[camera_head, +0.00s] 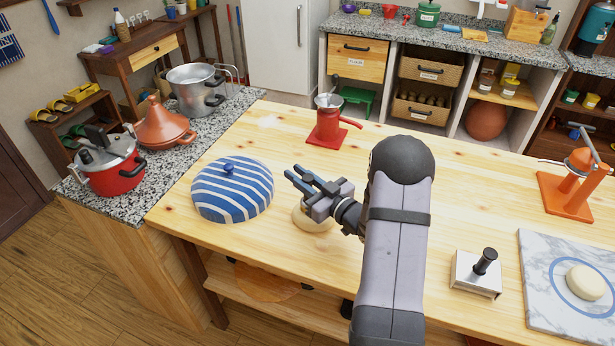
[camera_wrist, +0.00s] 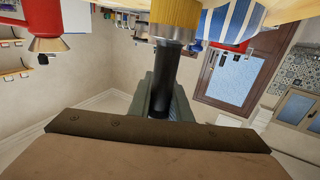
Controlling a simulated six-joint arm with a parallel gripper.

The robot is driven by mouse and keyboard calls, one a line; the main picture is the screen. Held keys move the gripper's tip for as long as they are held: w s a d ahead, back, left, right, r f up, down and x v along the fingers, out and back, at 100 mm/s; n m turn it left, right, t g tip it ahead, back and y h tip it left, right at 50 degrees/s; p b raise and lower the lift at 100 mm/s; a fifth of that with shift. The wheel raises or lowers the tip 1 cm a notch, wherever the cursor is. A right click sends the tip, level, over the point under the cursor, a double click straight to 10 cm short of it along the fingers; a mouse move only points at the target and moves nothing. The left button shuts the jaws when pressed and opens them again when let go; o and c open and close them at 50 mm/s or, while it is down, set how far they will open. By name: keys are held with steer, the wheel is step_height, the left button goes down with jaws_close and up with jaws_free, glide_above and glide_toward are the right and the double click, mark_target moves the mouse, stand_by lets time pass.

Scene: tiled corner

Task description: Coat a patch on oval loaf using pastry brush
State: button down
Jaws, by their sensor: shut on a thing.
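My gripper (camera_head: 293,173) points left above the wooden table and is shut. In the wrist view it grips the black handle of the pastry brush (camera_wrist: 174,20), which has a silver collar and yellow bristles. The brush is hard to make out in the head view. A beige, rounded loaf (camera_head: 309,222) lies on the table under my gripper, partly hidden by it, so its full outline does not show. I cannot tell whether the bristles touch it.
A blue-and-white striped dome (camera_head: 232,190) stands left of the loaf. A red pot on a red base (camera_head: 327,121) stands behind it. To the right are a white block with a black handle (camera_head: 476,273) and a marble board (camera_head: 545,250) with pale dough (camera_head: 584,281).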

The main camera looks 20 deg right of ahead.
steer(key=shift+s+d+p, duration=0.8)
steer(key=shift+s+d, duration=1.1)
steer(key=shift+s, duration=0.1)
steer(key=shift+w+a+b, duration=0.6)
steer(key=shift+w+a, duration=2)
steer(key=shift+a, duration=0.4)
steer(key=shift+s+d, duration=2.45)
steer(key=shift+d, duration=0.5)
step_height(320, 180, up, 8)
steer(key=p, duration=0.5)
steer(key=shift+s, duration=0.1)
